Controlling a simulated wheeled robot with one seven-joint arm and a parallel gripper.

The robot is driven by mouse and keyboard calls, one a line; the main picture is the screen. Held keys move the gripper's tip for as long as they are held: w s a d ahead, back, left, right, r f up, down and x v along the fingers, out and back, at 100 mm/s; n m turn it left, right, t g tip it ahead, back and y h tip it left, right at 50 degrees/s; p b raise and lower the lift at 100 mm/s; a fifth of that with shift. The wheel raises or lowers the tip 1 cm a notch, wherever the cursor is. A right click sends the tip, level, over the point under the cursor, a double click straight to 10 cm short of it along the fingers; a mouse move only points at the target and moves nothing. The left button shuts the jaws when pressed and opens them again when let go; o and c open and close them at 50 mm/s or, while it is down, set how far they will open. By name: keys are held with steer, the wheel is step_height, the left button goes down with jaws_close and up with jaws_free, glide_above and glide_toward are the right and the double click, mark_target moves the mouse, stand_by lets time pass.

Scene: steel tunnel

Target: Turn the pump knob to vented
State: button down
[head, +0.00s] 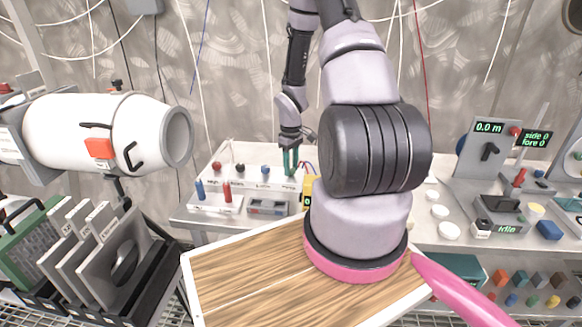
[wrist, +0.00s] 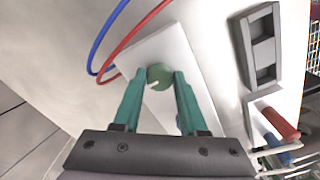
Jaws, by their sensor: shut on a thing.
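In the wrist view a round green knob (wrist: 159,76) with a pale pointer mark sits on a white panel (wrist: 150,50). I take it to be the pump knob. My gripper (wrist: 166,82) has its two teal fingers on either side of the knob, shut on it. The pointer mark runs toward the lower left of the picture. In the head view my gripper (head: 290,162) reaches down to the bench at the back; the knob is hidden there by the fingers and arm. No label for vented is readable.
A blue and a red hose (wrist: 123,48) curve close to the left finger. A dark rocker-like part (wrist: 262,45) and red and blue cylinders (wrist: 280,123) lie to the right. In the head view a wooden board (head: 240,275) is in front of the bench, and a white cylinder (head: 105,130) is at left.

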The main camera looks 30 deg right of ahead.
mark_target(291, 169)
stand_by(0.3)
steer(key=shift+c, duration=2.2)
jaws_free()
step_height(291, 169, up, 11)
steer(key=shift+f, duration=0.1)
